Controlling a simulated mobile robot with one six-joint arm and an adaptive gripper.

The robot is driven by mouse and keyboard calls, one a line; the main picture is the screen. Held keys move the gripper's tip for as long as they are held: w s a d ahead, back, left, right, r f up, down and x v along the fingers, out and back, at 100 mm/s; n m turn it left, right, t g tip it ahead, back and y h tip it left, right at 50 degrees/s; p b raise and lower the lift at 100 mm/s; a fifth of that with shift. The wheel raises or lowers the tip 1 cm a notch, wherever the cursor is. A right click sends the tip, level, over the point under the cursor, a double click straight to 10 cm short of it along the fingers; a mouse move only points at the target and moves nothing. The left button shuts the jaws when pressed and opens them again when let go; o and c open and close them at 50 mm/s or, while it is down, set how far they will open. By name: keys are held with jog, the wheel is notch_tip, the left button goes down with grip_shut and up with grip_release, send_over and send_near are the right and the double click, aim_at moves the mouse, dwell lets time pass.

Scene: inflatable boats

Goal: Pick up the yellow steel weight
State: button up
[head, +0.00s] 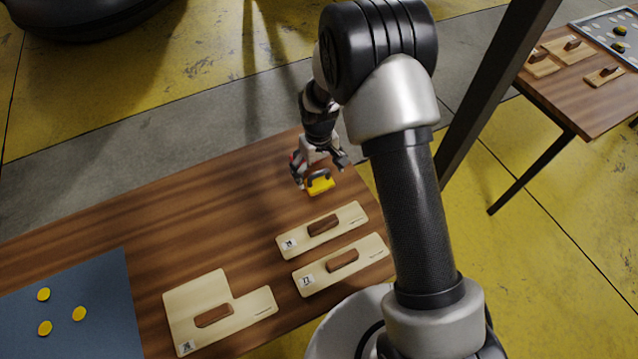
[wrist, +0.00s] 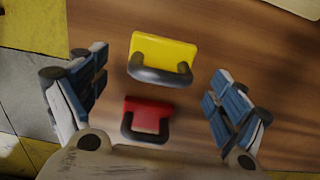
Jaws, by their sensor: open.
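The yellow steel weight (head: 321,187) is a small yellow block with a dark curved handle. It rests on the brown wooden table near its far edge, and it also shows in the wrist view (wrist: 165,50). My gripper (head: 320,166) is right by it, and from the head view I cannot tell whether they touch. In the wrist view my gripper (wrist: 156,92) is open and empty, its blue-padded fingers wide apart. The yellow weight lies ahead of the fingertips, a little above the middle of the picture.
A red block (wrist: 147,115) with a dark handle lies close to the yellow weight, between the fingers in the wrist view. Pale boards with brown grips (head: 323,230) lie nearer on the table (head: 190,215). A blue mat (head: 100,290) holds yellow discs. A second table (head: 590,105) stands right.

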aim_at(319, 172)
notch_tip(319, 172, down, 4)
jog(key=shift+s+r+b, duration=0.1)
jog(key=shift+r+b, duration=0.15)
jog(key=shift+b, duration=0.2)
jog(key=shift+r, duration=0.1)
jog(key=shift+c, duration=0.6)
jog(key=c, duration=1.4)
jog(key=shift+c, duration=0.7)
jog(key=shift+r, duration=0.1)
